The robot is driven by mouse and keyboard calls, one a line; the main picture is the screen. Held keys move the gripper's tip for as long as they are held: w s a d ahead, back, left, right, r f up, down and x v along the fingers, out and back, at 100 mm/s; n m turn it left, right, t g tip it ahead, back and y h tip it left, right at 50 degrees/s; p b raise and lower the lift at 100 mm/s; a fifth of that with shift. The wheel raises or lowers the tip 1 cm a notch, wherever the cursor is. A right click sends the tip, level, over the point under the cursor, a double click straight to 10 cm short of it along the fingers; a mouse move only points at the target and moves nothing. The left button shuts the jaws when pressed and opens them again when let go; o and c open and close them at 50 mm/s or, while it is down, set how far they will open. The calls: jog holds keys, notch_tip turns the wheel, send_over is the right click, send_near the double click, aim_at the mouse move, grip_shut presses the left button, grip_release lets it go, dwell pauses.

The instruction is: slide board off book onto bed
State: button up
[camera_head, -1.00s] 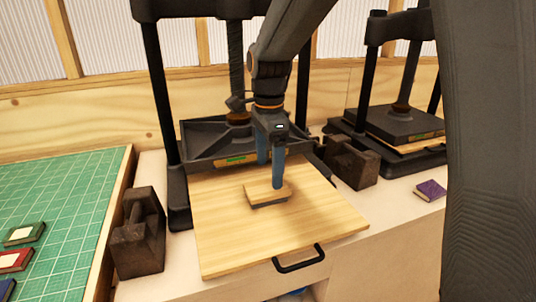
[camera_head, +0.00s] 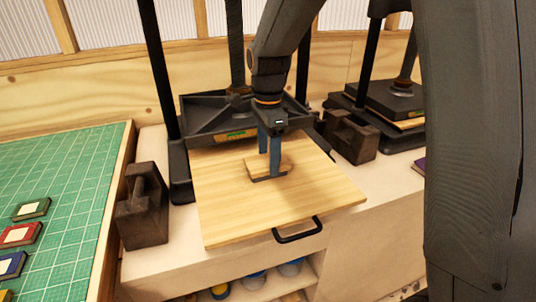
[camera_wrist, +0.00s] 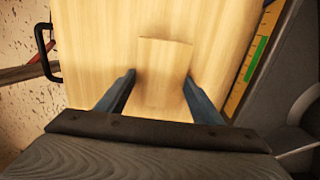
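A small pale wooden board (camera_head: 253,163) lies on the large wooden bed (camera_head: 225,215), which has a black handle at its front. A dark layer shows under the board's front edge, likely the book, mostly hidden beneath it. My gripper (camera_head: 269,164) points down over the board. Its blue fingers stand apart, one toward the far side and one toward the near side. In the wrist view the board (camera_wrist: 164,75) lies between the fingertips of my gripper (camera_wrist: 160,77), close to both. I cannot tell whether they touch it.
The black press (camera_head: 200,115) stands behind the bed. Dark weights flank it at left (camera_head: 143,215) and right (camera_head: 350,138). A green cutting mat (camera_head: 60,185) with small books lies at the left. A second press (camera_head: 385,100) stands at right. The bed's front is bare.

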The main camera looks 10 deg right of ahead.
jog(key=shift+w+d+p, duration=0.35)
jog(key=shift+w+d, duration=0.05)
jog(key=shift+d, duration=1.55)
jog(key=shift+w+d+p, duration=0.35)
jog(key=shift+d, duration=1.55)
jog(key=shift+w+d+p, duration=0.35)
jog(key=shift+w+d, duration=0.05)
jog(key=shift+d, duration=1.55)
jog(key=shift+c, duration=0.2)
jog(key=o, duration=1.2)
jog(key=shift+c, duration=0.2)
notch_tip(320, 180, up, 8)
jog(key=b, duration=0.2)
jog(key=shift+f, duration=0.1)
